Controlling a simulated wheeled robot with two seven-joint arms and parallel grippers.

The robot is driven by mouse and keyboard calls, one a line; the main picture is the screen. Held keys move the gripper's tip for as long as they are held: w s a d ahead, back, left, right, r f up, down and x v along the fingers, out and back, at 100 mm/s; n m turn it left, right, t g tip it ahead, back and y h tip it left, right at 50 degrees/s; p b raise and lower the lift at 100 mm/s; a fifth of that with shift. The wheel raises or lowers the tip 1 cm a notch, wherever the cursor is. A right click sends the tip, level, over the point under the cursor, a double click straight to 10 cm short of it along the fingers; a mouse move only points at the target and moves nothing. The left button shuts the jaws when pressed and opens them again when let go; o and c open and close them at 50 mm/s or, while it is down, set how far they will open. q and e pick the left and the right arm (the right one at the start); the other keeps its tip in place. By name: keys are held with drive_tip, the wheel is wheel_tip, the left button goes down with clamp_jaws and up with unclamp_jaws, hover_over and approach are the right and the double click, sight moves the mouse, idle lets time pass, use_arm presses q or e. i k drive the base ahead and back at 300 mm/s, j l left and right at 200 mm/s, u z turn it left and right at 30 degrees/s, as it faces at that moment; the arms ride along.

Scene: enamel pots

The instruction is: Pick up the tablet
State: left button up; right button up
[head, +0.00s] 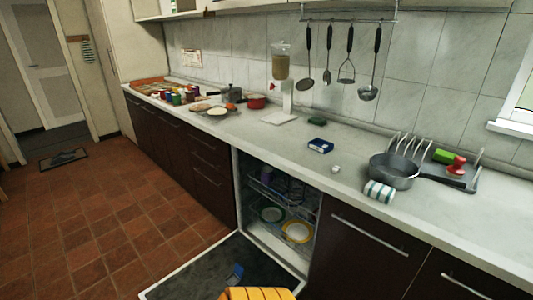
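A small whitish piece (336,169), possibly the tablet, lies on the pale counter (270,135) just right of and in front of a dark blue box (320,146). It is too small to make out its markings. Neither of my grippers shows in the head view.
The dishwasher (262,243) below stands open, its door (195,272) folded down, with plates in its rack and a small blue item (235,272) on the door. A grey pan (395,169), a rolled striped cloth (379,191) and a dish rack (450,172) stand to the right.

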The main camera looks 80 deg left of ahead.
sight(335, 169)
drive_tip(key=u, duration=2)
